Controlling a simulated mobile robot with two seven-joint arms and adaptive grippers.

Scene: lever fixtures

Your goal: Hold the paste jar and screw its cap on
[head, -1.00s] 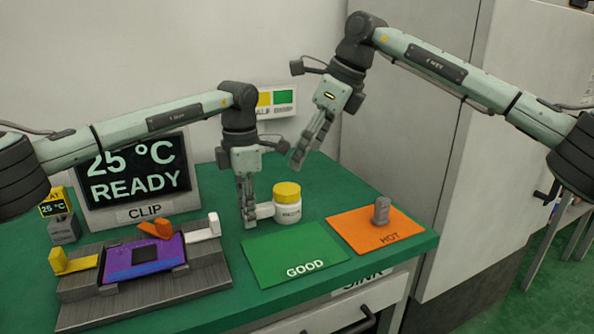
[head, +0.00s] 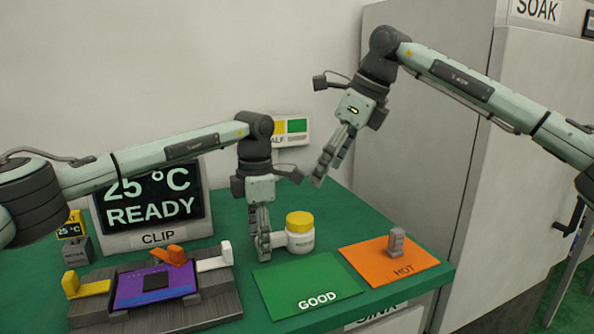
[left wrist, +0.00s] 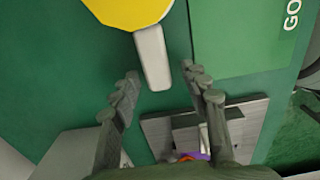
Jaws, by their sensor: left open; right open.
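The white paste jar (head: 300,240) stands upright on the green bench, with its yellow cap (head: 299,221) on top. I cannot tell how tightly the cap sits. A white stub handle (left wrist: 153,58) sticks out from the jar's left side. In the left wrist view the yellow cap (left wrist: 128,10) is cut off by the top edge. My left gripper (head: 263,252) is low beside the jar, open, its fingers apart with the handle's end just ahead of the gap between them. My right gripper (head: 325,180) is open and empty in the air, above and slightly right of the jar.
A green GOOD mat (head: 308,290) lies in front of the jar. An orange HOT mat (head: 375,270) with a grey peg (head: 396,242) is to the right. A clip fixture (head: 215,308) with coloured levers and a READY screen (head: 152,197) stand at the left.

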